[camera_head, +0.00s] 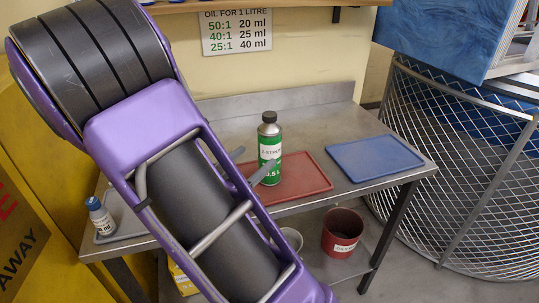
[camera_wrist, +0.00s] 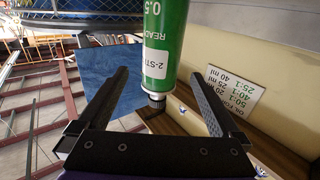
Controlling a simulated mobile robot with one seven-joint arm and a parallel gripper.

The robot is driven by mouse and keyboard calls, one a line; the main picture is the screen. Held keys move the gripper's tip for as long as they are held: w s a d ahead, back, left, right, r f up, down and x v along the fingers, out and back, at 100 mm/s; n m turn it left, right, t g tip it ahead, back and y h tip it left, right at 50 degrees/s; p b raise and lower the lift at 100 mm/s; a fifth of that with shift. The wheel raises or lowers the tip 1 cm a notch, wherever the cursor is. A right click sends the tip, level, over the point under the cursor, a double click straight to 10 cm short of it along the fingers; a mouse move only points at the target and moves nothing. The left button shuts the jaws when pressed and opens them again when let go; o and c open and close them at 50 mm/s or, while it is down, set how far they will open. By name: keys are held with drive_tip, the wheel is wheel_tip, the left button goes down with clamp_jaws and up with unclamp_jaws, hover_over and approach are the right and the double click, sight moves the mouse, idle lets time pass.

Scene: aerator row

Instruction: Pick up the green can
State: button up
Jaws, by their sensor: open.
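The green can (camera_head: 270,150) has a white label band and a dark cap. It stands upright on the red tray (camera_head: 310,177) on the metal bench. My gripper (camera_head: 256,158) is open at the can's left side in the head view, with one fingertip overlapping the can's front and the other near its left rear. Contact with the right finger cannot be told. My arm hides the bench's left middle.
A blue tray (camera_head: 375,157) lies to the right on the bench (camera_head: 225,118). A small blue-capped bottle (camera_head: 100,217) stands at the left end. A red bucket (camera_head: 342,233) is below. A wire mesh basket (camera_head: 455,170) stands at the right. An oil-ratio sign (camera_head: 236,31) hangs behind.

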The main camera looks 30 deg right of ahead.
sight(270, 142)
drive_tip(key=x, duration=0.2)
drive_tip(key=shift+w+d, duration=0.2)
drive_tip(key=shift+d, duration=0.15)
drive_tip(key=x, duration=0.5)
drive_tip(key=shift+r, duration=0.4)
drive_tip(key=c, duration=1.4)
